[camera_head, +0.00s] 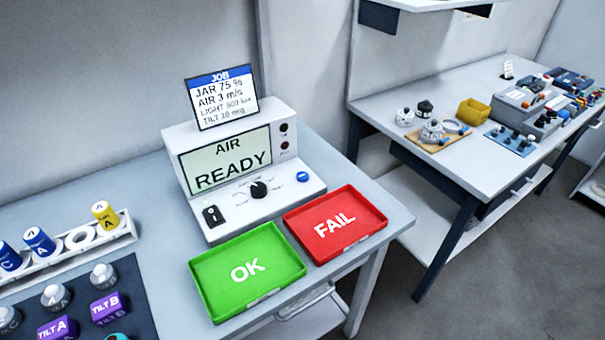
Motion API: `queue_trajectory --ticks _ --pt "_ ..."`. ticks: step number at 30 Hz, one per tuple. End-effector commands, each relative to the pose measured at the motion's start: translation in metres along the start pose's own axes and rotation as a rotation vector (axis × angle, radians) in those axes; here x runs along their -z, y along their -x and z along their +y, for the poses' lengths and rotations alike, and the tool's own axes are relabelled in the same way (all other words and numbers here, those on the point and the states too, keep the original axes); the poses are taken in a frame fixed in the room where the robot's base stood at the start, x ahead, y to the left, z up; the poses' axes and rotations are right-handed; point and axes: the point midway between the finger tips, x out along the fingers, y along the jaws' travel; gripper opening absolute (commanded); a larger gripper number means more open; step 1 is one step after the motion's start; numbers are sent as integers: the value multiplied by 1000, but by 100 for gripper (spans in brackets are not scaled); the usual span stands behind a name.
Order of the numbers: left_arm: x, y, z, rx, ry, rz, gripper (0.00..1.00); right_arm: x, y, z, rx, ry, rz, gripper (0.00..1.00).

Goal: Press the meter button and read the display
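The white meter (240,165) stands on the near bench. Its display (226,160) reads "AIR" and "READY". Its sloped front panel holds a dark rotary knob (259,188), a black switch (212,215) at the left and a small blue button (302,176) at the right. A job card (222,97) on top reads JAR 75 %, AIR 3 m/s, and LIGHT and TILT lines whose values are hard to read. Neither of my grippers shows in the head view.
A green OK tray (207,283) and a red FAIL tray (368,213) sit empty before the meter. At the left are a white rack (128,231) with coloured cylinders and a dark mat (137,293) with purple TILT blocks. A second bench (400,92) with equipment stands right.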

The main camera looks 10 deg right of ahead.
Motion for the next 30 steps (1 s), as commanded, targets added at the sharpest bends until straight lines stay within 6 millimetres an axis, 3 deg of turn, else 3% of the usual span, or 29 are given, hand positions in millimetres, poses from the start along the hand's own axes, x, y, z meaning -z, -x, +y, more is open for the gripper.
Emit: queue_trajectory --ticks 1,6,30 --pt "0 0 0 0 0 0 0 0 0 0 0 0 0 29" --pt "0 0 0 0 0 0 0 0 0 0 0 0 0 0" --pt "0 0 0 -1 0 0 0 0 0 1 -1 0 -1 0"
